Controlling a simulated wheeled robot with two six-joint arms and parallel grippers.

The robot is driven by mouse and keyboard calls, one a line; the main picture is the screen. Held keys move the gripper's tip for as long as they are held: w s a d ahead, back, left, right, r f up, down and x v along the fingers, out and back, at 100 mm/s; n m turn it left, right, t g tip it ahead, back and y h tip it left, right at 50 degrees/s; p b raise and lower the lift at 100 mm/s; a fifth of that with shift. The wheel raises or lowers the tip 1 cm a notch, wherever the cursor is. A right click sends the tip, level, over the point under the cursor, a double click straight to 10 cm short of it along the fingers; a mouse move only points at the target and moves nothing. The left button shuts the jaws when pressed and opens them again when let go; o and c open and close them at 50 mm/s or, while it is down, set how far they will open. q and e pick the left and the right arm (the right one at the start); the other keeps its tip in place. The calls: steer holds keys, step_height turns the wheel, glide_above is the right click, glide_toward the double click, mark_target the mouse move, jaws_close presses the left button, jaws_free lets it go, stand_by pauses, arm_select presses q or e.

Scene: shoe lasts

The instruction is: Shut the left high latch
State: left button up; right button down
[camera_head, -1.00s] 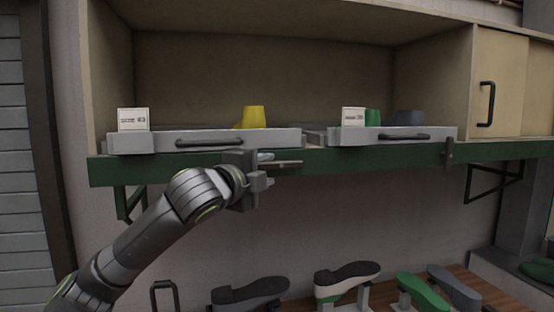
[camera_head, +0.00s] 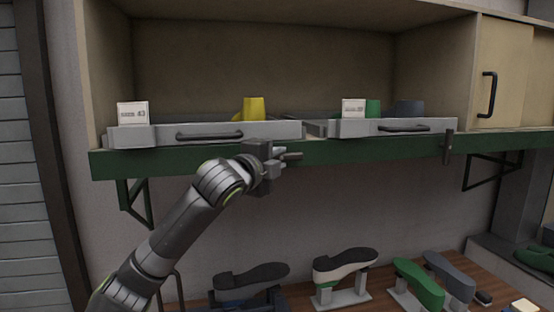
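The left high latch (camera_head: 294,156) is a short brown bar on the green shelf edge, between the two grey trays. It lies about level, and only its right end shows beyond my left gripper (camera_head: 280,157). My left gripper is at the latch, with its fingers overlapping the bar's left part in the camera_head view. Its body hides the latch's pivot, and I cannot tell whether the fingers touch or grip the bar. A second latch (camera_head: 448,146) stands upright on the green edge farther right. My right gripper is not in view.
A left tray (camera_head: 240,132) holds a white box (camera_head: 132,113) and a yellow last (camera_head: 254,108). A right tray (camera_head: 350,129) holds another box, a green and a grey last. Shoe lasts on stands (camera_head: 343,265) are on the wooden bench below. The wall between is clear.

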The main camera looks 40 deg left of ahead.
arm_select(q)
jaws_close()
steer(key=shift+w+d+f+n+g+y+b, duration=0.1)
steer(key=shift+w+f+n+y+b, duration=0.1)
steer(key=shift+n+y+b, duration=3.8)
steer(key=shift+w+d+f+n+g+y+b, duration=0.15)
steer(key=shift+n+y+b, duration=2.2)
steer(key=shift+n+b, duration=3.35)
steer(key=shift+w+d+f+n+g+y+b, duration=0.15)
steer(key=shift+f+n+y+b, duration=0.1)
steer(key=shift+n+y+b, duration=4.4)
steer(key=m+h+b, duration=0.1)
steer(key=h+b, duration=0.1)
steer(key=h, duration=0.1)
steer(key=shift+o, duration=2.2)
jaws_free()
